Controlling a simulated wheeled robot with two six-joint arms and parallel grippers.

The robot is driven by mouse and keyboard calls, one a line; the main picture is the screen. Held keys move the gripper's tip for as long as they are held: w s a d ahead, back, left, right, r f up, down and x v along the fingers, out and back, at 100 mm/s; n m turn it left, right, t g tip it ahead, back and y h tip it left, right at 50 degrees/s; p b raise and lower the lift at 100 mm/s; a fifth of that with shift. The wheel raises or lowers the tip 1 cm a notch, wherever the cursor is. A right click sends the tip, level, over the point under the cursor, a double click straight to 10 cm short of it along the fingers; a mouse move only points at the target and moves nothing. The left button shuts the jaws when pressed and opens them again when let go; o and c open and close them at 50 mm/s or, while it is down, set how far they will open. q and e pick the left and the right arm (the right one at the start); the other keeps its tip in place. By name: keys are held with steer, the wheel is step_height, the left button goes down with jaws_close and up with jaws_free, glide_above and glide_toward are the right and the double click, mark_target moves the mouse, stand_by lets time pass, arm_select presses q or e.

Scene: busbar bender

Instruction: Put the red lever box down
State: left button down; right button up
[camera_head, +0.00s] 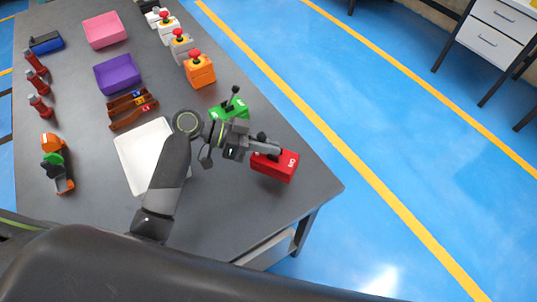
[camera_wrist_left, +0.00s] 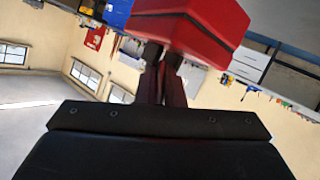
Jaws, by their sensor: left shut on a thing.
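The red lever box (camera_head: 276,166) is at the right end of the dark table, close to its right edge. My left gripper (camera_head: 258,152) is shut on it, reaching in from the left. In the left wrist view, the red lever box (camera_wrist_left: 195,24) fills the top middle, at the tips of the narrow closed fingers (camera_wrist_left: 162,78). I cannot tell whether its underside touches the tabletop. Its lever is mostly hidden by the gripper. My right gripper is not in view.
A green lever box (camera_head: 230,108) stands just behind my left gripper. A white tray (camera_head: 140,150) lies to the left, partly under my arm. An orange button box (camera_head: 200,70) and brown rack (camera_head: 132,108) are farther back. The table (camera_head: 225,215) is bare in front.

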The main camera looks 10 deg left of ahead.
mark_target(268, 156)
arm_select(q)
step_height(268, 156, down, 3)
steer(key=shift+f+p, duration=0.1)
steer(key=shift+p, duration=0.2)
steer(key=shift+f, duration=0.4)
steer(key=shift+f, duration=0.1)
steer(key=c, duration=1.5)
jaws_free()
steer(key=shift+c, duration=0.2)
